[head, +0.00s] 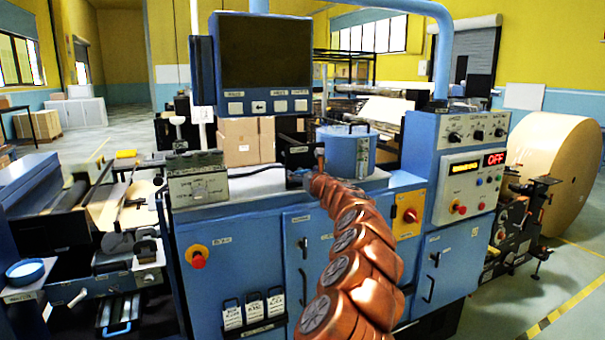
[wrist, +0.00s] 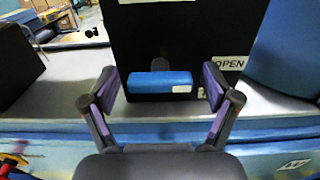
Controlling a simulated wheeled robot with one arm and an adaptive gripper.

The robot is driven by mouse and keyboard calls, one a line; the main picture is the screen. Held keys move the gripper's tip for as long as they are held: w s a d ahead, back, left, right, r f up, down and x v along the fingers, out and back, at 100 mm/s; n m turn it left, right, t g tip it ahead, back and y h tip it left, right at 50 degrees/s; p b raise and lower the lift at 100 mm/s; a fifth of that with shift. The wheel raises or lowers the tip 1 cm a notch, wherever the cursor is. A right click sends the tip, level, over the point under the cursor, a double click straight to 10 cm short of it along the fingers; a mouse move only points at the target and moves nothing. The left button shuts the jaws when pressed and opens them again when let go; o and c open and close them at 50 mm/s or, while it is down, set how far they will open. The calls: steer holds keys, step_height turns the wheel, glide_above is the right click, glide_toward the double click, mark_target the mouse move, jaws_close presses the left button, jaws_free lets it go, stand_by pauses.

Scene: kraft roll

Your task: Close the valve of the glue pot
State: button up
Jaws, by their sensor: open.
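The glue pot (head: 346,152) is a blue lidded cylinder on top of the blue machine in the head view. In the wrist view, the valve's blue handle (wrist: 160,86) lies crosswise in front of a dark block (wrist: 185,35). A white label reading OPEN (wrist: 230,62) is on the block, right of the handle. My gripper (wrist: 160,92) is open, with one purple-padded finger on each side of the handle. Gaps show between the pads and the handle's ends. In the head view, my copper-coloured arm reaches to the pot's left; its small gripper end is hard to make out there.
A dark monitor (head: 264,62) stands above the machine, left of the pot. A grey-green box (head: 196,178) sits on the machine's left part. A control panel (head: 470,170) reading OFF stands to the right. A large paper roll (head: 550,165) is at the far right.

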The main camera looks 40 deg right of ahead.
steer(key=c, duration=1.2)
steer(key=shift+o, duration=0.2)
